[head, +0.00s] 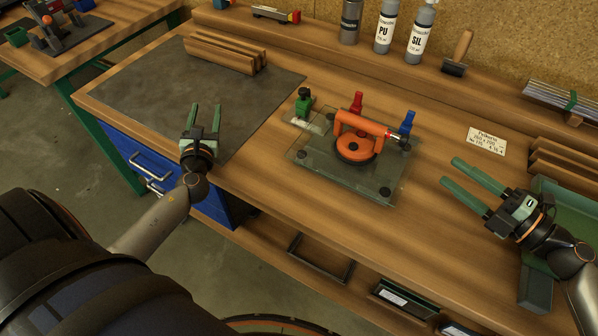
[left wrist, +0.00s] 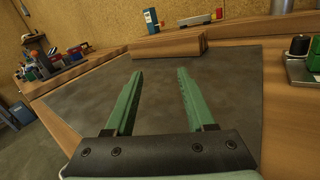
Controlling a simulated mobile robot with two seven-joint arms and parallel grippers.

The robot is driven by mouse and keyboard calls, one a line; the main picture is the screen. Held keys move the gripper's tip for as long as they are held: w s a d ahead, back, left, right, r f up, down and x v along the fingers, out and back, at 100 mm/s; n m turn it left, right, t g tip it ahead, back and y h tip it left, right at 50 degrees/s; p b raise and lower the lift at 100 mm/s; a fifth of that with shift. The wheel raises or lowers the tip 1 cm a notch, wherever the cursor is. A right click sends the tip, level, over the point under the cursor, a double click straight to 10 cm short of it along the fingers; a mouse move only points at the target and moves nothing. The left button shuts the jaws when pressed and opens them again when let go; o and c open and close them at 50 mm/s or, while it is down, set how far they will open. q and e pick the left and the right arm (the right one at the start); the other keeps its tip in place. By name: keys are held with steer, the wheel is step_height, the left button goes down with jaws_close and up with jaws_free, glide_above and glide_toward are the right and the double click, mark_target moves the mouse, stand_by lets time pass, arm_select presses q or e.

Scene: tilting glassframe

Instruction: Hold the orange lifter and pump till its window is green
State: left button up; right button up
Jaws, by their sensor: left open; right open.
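The orange lifter (head: 358,138) sits on a glass plate (head: 373,186) on the workbench, in the middle of the head view. It has a round pad below and a bar handle on top. A small red and white part shows at the handle's right end; I cannot make out a green window. My left gripper (head: 203,108) is open and empty, left of the lifter above the dark mat; its two green fingers also show in the left wrist view (left wrist: 160,85). My right gripper (head: 460,173) is open and empty, to the right of the glass plate. Both are apart from the lifter.
Wooden strips (head: 225,53) lie on the dark mat (head: 150,90). Bottles (head: 384,30) stand at the back. A green tray (head: 570,205) is at the right.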

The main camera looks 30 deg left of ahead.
mark_target(336, 131)
arm_select(q)
steer(key=d+m+h, duration=0.1)
steer(key=d, duration=0.4)
steer(key=d+m+t+h, duration=0.1)
steer(key=d+h, duration=0.1)
steer(key=d, duration=0.4)
steer(key=d+m+t+h, duration=0.1)
steer(key=d+h, duration=0.1)
steer(key=d, duration=0.3)
steer(key=shift+s+d, duration=0.15)
steer(key=shift+s, duration=0.15)
steer(key=s+d+h, duration=0.1)
steer(key=d, duration=0.3)
steer(key=s+d+r+m+h, duration=0.1)
steer(key=s+d+h, duration=0.1)
steer(key=d, duration=0.3)
steer(key=s+d+h, duration=0.1)
steer(key=d+h, duration=0.1)
steer(key=d, duration=0.2)
steer(key=shift+s+d+r+m+t, duration=0.2)
steer(key=shift+r+m+t, duration=0.1)
steer(key=shift+m, duration=0.1)
steer(key=shift+d, duration=0.2)
steer(key=w, duration=1.2)
steer(key=shift+w+d, duration=0.15)
steer(key=shift+c, duration=0.2)
jaws_close()
arm_select(e)
jaws_close()
